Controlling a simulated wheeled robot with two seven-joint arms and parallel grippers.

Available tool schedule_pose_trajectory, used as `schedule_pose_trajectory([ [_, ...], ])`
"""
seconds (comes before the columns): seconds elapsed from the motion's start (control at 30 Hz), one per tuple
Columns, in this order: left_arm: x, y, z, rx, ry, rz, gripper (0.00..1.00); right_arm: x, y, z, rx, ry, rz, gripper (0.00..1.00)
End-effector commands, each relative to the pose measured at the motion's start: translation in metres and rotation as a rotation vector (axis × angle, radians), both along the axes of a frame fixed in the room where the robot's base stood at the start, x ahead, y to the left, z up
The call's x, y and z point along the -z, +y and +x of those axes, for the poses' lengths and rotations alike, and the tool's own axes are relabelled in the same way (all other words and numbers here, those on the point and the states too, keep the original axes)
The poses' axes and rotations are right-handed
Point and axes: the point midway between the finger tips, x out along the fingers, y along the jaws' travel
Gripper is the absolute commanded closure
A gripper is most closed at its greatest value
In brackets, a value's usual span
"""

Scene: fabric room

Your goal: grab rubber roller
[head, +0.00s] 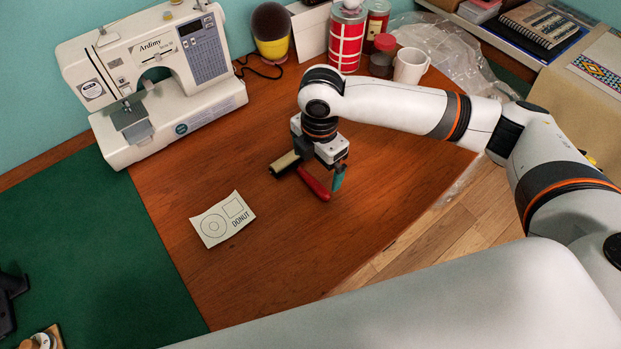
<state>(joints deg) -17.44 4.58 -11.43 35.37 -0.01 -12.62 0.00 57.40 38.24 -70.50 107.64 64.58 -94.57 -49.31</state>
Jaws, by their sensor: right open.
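The rubber roller lies on the brown wooden table, with its red handle (314,186) pointing down and right. Its pale, dark-ended roller head (285,163) is at the upper left of the handle. My right gripper (324,174) is open and points down right over the roller. One green-tipped finger shows just right of the red handle; the other finger is largely hidden. The gripper body covers the part near the handle's upper end. I cannot tell whether the fingers touch the roller. My left gripper cannot be made out.
A white sewing machine (160,85) stands at the back left. A paper card marked DONUT (222,219) lies left of the roller. A green mat (90,235) covers the left side.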

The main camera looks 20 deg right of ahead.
Motion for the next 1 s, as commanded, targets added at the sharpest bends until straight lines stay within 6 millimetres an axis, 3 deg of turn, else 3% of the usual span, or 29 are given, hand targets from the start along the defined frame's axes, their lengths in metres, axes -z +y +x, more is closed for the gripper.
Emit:
schedule_pose_trajectory([
  [0.5,0.001,0.000,0.004,0.000,-0.006,0.000,0.64,0.057,0.007,0.000,0.001,0.001,0.000,0.00],
  [0.77,0.001,-0.001,0.006,0.001,-0.009,-0.001,0.64,0.059,0.007,0.000,-0.001,-0.001,0.000,0.00],
  [0.93,0.001,-0.001,0.006,0.001,-0.009,-0.001,0.64,0.059,0.007,0.000,-0.001,-0.001,0.000,0.26],
  [1.0,0.001,-0.001,0.006,0.001,-0.009,-0.001,0.64,0.059,0.007,0.000,-0.001,-0.002,0.001,0.27],
])
